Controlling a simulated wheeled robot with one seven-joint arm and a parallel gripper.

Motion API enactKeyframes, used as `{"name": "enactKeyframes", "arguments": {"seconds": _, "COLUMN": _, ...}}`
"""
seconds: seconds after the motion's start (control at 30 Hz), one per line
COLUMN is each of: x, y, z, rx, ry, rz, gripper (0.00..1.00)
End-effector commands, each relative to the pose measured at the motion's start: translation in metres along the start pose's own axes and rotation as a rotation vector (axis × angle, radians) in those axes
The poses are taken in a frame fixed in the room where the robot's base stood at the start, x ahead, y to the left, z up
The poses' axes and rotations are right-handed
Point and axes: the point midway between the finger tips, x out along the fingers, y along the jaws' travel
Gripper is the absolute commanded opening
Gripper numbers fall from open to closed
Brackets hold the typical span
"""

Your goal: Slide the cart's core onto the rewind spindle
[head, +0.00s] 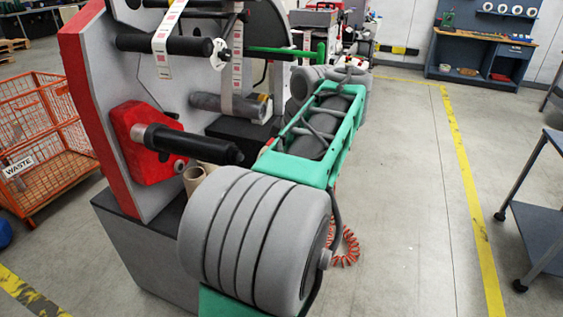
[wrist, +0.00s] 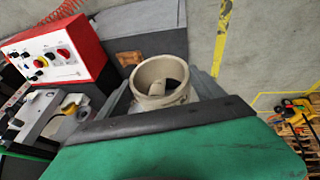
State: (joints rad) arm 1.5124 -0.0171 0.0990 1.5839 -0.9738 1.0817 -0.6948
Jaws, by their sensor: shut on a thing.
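The black spindle (head: 195,147) sticks out from a red block (head: 130,140) on the rewinder's grey face in the head view. Its free end points right and is bare. In the wrist view a tan cardboard core (wrist: 160,82) sits between the two grey fingers of my gripper (wrist: 162,94), its open end facing the camera. My gripper is shut on it. Something dark and tan shows inside the core, and I cannot tell what.
Another grey roller (head: 230,105) and a label web (head: 237,65) are above right. An orange waste cage (head: 45,135) stands left. A red control panel (wrist: 52,58) is at left in the wrist view.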

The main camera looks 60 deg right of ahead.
Motion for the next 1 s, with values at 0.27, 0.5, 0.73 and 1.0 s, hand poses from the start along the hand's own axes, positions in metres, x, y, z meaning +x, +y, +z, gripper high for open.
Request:
{"name": "enactKeyframes", "arguments": {"seconds": 0.27, "x": 0.009, "y": 0.0, "z": -0.019, "rx": -0.001, "ry": 0.001, "rz": -0.001, "gripper": 0.37}}
{"name": "enactKeyframes", "arguments": {"seconds": 0.5, "x": 0.015, "y": 0.0, "z": -0.034, "rx": 0.0, "ry": 0.001, "rz": 0.0, "gripper": 0.37}}
{"name": "enactKeyframes", "arguments": {"seconds": 0.73, "x": 0.021, "y": 0.0, "z": -0.049, "rx": 0.001, "ry": 0.001, "rz": 0.0, "gripper": 0.37}}
{"name": "enactKeyframes", "arguments": {"seconds": 1.0, "x": 0.029, "y": 0.0, "z": -0.066, "rx": 0.002, "ry": 0.001, "rz": -0.001, "gripper": 0.37}}
